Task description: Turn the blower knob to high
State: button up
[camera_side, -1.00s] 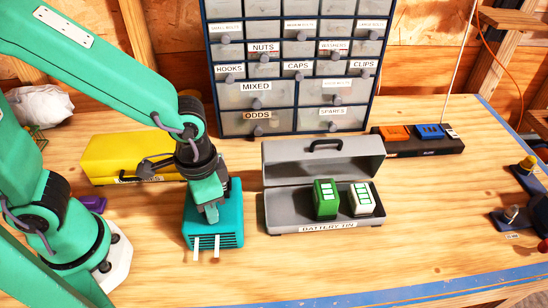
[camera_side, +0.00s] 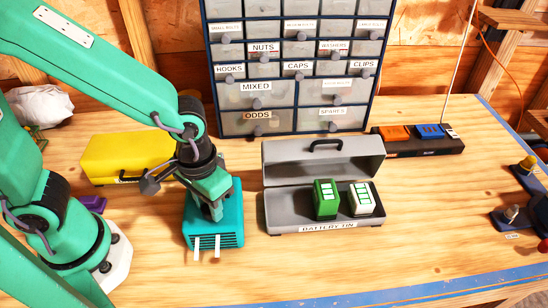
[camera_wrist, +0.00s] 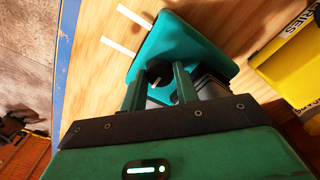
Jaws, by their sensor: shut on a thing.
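The blower is a teal box (camera_side: 229,222) with a slatted front and two white strips hanging from it, standing on the bench left of centre. In the wrist view its teal top (camera_wrist: 185,42) shows, with a dark round knob (camera_wrist: 158,70) on it. My gripper (camera_side: 214,214) points down onto the blower's top from above. In the wrist view its two fingers stand on either side of the knob, shut on it. In the side view the gripper hides the knob. I cannot read the knob's setting or any marks around it.
A yellow case (camera_side: 112,157) stands close behind and left of the blower. An open grey battery tin (camera_side: 290,217) holding a green (camera_side: 326,197) and a white battery (camera_side: 362,198) stands to its right. A drawer cabinet (camera_side: 292,90) stands behind. The bench in front is clear.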

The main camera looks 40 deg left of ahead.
jog(key=o, duration=1)
jog(key=shift+r, duration=0.15)
jog(key=shift+r, duration=3.8)
jog(key=a+r+t, duration=0.2)
jog(key=a, duration=0.3)
jog(key=a+r+t, duration=0.1)
jog(key=a+r, duration=0.1)
jog(key=a, duration=0.3)
jog(key=a+r+t, duration=0.2)
jog(key=a+r, duration=0.1)
jog(key=a, duration=0.2)
jog(key=shift+a+r+t, duration=0.1)
jog(key=shift+a+t, duration=0.15)
jog(key=shift+t, duration=0.05)
